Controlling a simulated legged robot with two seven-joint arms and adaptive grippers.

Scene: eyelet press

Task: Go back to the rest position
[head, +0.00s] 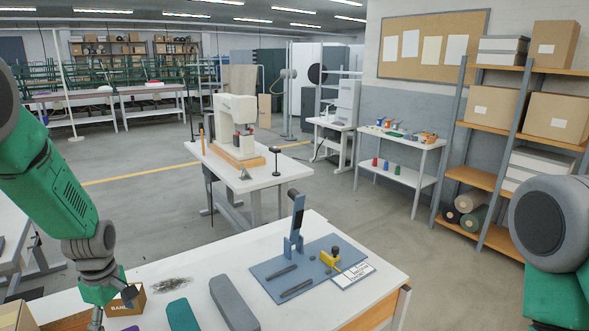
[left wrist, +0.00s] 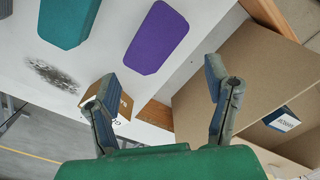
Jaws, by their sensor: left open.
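My left gripper (head: 112,304) hangs at the lower left over the near end of the front table (head: 290,240). In the left wrist view it (left wrist: 160,95) is open, its two fingers wide apart with nothing held between them. One finger overlaps a small cardboard box with lettering (left wrist: 122,106), which also shows beside the gripper in the head view (head: 130,303); I cannot tell if they touch. My right arm's green and grey links show at the right edge; its gripper is out of view.
A teal piece (head: 182,315), a grey piece (head: 233,303) and a purple piece (left wrist: 157,38) lie on the table. A blue mat (head: 265,272) carries a blue stand and a yellow part. An open cardboard box (left wrist: 250,75) holds a blue labelled item (left wrist: 282,119).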

